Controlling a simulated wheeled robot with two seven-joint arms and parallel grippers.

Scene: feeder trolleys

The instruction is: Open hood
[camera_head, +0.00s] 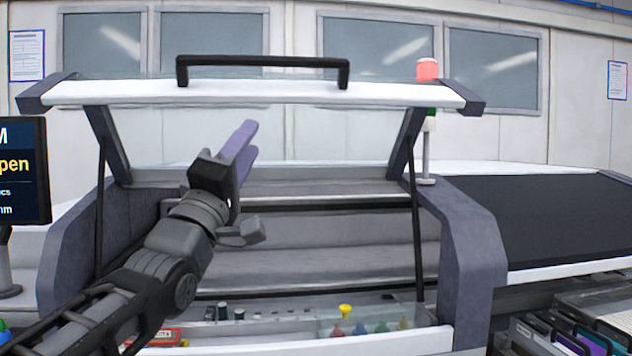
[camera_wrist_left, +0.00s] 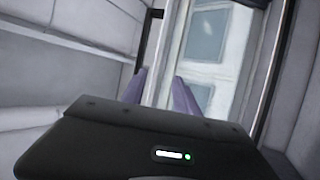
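The hood (camera_head: 250,93) of the machine is raised, with its clear panel and white front edge high above the opening. Its black bar handle (camera_head: 262,62) is on top of that edge. Thin dark struts stand on both sides below it. My left gripper (camera_head: 243,147) is in front of the raised hood's panel, below the handle and apart from it, with its purple fingers pointing up. In the left wrist view the fingers (camera_wrist_left: 160,92) are apart with nothing between them. My right gripper is not in view.
Small coloured items (camera_head: 370,328) and spools lie in the machine's front tray. A red-topped signal light (camera_head: 428,70) stands at the right. A dark conveyor (camera_head: 560,225) extends right, and a screen (camera_head: 22,172) is at the left edge.

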